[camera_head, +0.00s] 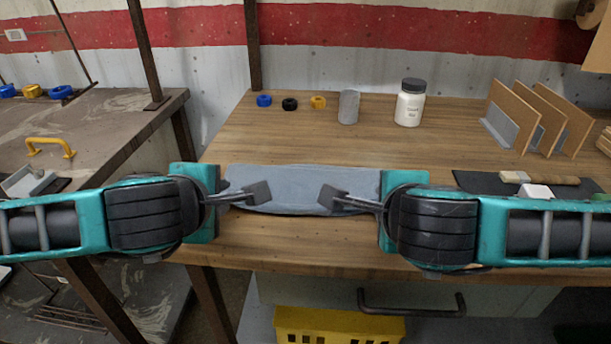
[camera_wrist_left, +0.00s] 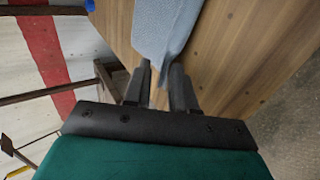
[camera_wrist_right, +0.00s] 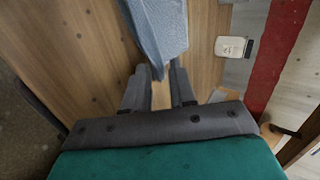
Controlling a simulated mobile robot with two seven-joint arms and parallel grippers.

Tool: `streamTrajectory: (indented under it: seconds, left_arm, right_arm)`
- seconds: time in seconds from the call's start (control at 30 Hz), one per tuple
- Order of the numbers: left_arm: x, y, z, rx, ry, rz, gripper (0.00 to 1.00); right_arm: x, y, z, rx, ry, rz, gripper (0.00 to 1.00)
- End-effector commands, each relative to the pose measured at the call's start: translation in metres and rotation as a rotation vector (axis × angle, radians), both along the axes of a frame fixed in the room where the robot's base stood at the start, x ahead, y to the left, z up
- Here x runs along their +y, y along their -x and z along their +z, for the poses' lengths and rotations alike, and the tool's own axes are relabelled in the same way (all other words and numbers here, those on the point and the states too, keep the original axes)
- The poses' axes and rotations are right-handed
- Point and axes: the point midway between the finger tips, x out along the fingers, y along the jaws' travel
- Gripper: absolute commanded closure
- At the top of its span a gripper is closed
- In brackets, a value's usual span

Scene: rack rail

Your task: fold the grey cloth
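The grey cloth (camera_head: 300,190) lies as a long, narrow strip on the wooden table near its front edge. Its lower edge is curved; I cannot tell how many layers it has. My left gripper (camera_head: 258,193) is over the cloth's left part, and my right gripper (camera_head: 330,196) is over its right part. In the left wrist view, the cloth's end (camera_wrist_left: 165,30) narrows between the fingers, which stand apart (camera_wrist_left: 160,85). In the right wrist view, the cloth's tip (camera_wrist_right: 158,35) reaches between the separated fingers (camera_wrist_right: 157,88). Contact with the fingers is unclear.
A grey cylinder (camera_head: 348,107), a white bottle (camera_head: 410,103) and small rings (camera_head: 290,104) stand behind the cloth. A rack of upright boards (camera_head: 535,115) and a brush on a dark mat (camera_head: 480,182) are at right. A yellow crate (camera_head: 340,326) is below. Table between is clear.

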Motion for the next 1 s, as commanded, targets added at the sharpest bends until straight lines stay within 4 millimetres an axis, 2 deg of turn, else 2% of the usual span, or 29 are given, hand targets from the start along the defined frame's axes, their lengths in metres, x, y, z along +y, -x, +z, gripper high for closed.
streamTrajectory:
  seconds: [0.03, 0.2, 0.37, 0.8, 1.0]
  left_arm:
    - [0.000, 0.000, 0.000, 0.000, 0.000, 0.000, 0.70]
    - [0.000, 0.000, 0.000, 0.000, 0.000, 0.000, 0.54]
    - [0.000, 0.002, 0.009, -0.003, 0.001, 0.000, 0.53]
    - [-0.001, 0.030, 0.073, -0.005, 0.002, -0.002, 0.53]
    - [0.000, 0.039, 0.090, -0.001, 0.001, -0.001, 0.53]
  right_arm:
    - [0.000, 0.000, 0.000, 0.000, 0.000, 0.000, 0.70]
    - [0.000, 0.000, 0.000, 0.000, 0.000, 0.000, 0.53]
    - [0.000, 0.002, 0.008, -0.001, -0.001, 0.001, 0.53]
    - [0.001, 0.030, 0.073, -0.004, -0.002, 0.002, 0.53]
    - [0.000, 0.039, 0.089, 0.000, 0.001, 0.001, 0.53]
